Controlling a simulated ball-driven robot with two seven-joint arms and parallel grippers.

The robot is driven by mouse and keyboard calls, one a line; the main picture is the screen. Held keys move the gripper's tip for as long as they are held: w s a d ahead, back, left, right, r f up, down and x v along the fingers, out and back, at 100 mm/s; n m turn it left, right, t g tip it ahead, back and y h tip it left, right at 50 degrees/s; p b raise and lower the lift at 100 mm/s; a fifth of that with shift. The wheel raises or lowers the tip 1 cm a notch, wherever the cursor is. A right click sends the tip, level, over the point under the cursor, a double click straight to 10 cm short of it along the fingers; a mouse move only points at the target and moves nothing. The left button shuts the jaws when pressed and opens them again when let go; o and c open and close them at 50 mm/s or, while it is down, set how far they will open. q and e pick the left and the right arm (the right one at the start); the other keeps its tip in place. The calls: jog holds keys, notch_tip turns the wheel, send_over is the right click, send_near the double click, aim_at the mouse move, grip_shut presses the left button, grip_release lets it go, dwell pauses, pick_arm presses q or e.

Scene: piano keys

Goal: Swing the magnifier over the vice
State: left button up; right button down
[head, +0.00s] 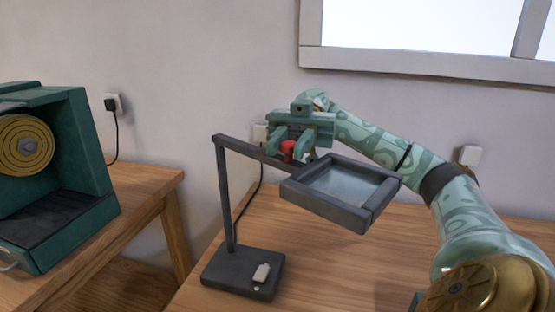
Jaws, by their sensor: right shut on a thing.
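The magnifier (325,208) is a dark grey square frame around a pale, clear pane. It hangs from a flat arm on an upright post (225,195), which rises from a dark square base (228,274) on the wooden table. My right gripper (290,150), in patterned green, is shut on a red knob (287,152) on the magnifier's arm, just behind the frame's left side. The frame is held level above the table. I cannot make out a vice in this view. My left gripper is not in view.
The wooden table (300,275) is clear below and around the frame. A small pale switch (261,273) sits on the base. A green box-like machine with a yellow disc (27,145) stands on another wooden table at left. The wall is behind.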

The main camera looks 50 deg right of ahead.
jog(key=shift+d+r, duration=0.1)
dwell(0.3)
jog(key=c, duration=1.2)
grip_release()
jog(key=shift+c, duration=0.2)
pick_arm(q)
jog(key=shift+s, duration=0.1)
pick_arm(e)
jog(key=shift+d, duration=0.1)
pick_arm(q)
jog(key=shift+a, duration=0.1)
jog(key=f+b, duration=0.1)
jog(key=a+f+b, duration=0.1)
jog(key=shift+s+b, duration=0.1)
jog(key=shift+b, duration=0.25)
pick_arm(e)
jog(key=v, duration=0.7)
jog(key=shift+d, duration=0.3)
jog(key=shift+w, duration=0.1)
